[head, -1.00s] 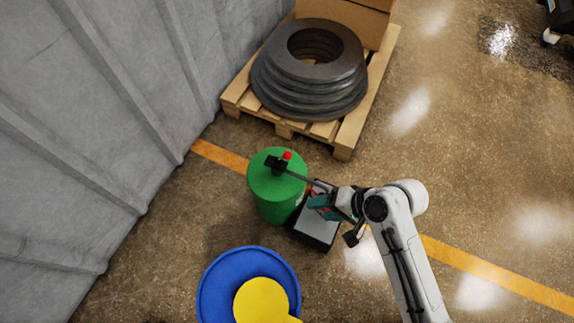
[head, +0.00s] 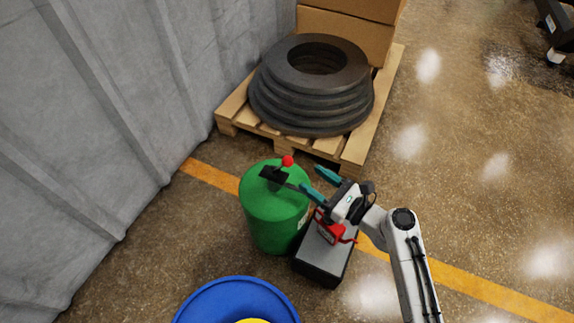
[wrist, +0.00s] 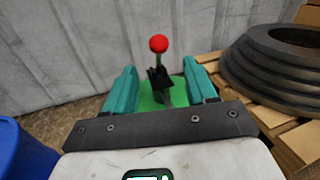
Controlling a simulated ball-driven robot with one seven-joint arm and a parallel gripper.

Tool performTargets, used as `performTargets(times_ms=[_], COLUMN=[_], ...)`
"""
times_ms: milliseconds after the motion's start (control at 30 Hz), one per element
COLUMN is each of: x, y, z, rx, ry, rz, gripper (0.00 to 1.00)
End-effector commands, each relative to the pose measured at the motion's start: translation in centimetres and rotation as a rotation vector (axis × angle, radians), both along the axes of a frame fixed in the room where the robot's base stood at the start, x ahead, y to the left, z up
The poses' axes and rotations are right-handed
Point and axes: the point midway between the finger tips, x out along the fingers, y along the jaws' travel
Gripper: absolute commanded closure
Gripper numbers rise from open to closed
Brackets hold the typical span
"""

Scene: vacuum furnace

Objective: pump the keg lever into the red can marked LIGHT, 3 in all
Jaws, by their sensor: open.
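The green keg (head: 272,218) stands upright on the floor. On its top is a black pump head (head: 271,174) with a red-knobbed lever (head: 287,160). The red knob also shows in the wrist view (wrist: 158,43), standing up past the fingertips. My gripper (head: 310,177) is open, its teal fingers spread at the lever's side, not closed on it. In the wrist view the lever lies between the fingers' lines. The red can (head: 331,234) is on a dark box with a grey top (head: 319,262), right of the keg and partly under my gripper. Its marking is not readable.
A blue drum (head: 215,297) with a yellow item (head: 254,321) is at the front. A wooden pallet (head: 357,145) with black rings (head: 310,95) and cardboard boxes stands behind the keg. A grey wall (head: 90,130) is at left. Open floor lies right.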

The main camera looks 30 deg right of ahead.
Motion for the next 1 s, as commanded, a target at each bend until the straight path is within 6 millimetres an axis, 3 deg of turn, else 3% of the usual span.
performTargets(times_ms=[500,700,1000], x=[7.9,9.0,9.1], y=[3.1,3.5,3.6], z=[-0.1,0.0,0.0], rx=[-0.006,-0.006,-0.006], ry=[-0.002,-0.001,-0.001], rz=[0.005,0.004,0.004], gripper=[0.44,0.44,0.45])
